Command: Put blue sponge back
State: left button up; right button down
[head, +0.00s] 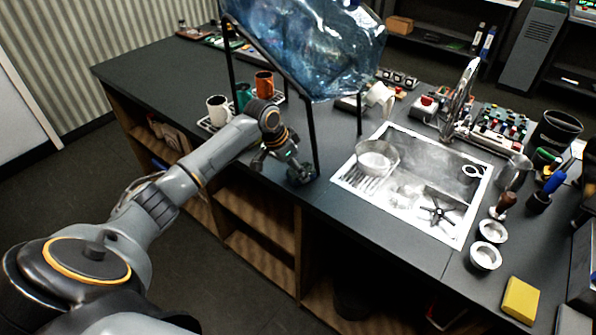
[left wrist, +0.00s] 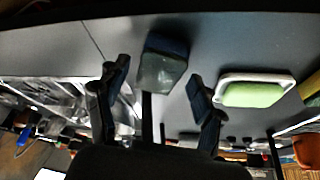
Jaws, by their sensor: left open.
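My left gripper (head: 283,165) is open over the counter's front edge, beside a thin black post of the stand; it also shows in the left wrist view (left wrist: 158,80). Between its spread fingers in that view is a block with a dark blue side and a grey-green face, which looks like the blue sponge (left wrist: 163,65). Gaps show on both sides of it. A green sponge (left wrist: 252,95) lies in a white-rimmed dish (left wrist: 283,78) beside the right-hand finger. My right gripper is not in view.
A blue translucent tank (head: 310,45) stands on thin black legs above the gripper. Mugs (head: 218,110) stand on a rack to the left. A sink (head: 410,195) lies to the right. A yellow sponge (head: 521,299) is at the front right. Dark counter (head: 345,225) before the sink is bare.

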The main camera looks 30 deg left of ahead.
pick_arm(q)
jog(key=b+v, duration=0.1)
jog(key=v, duration=0.9)
jog(key=shift+s, duration=0.1)
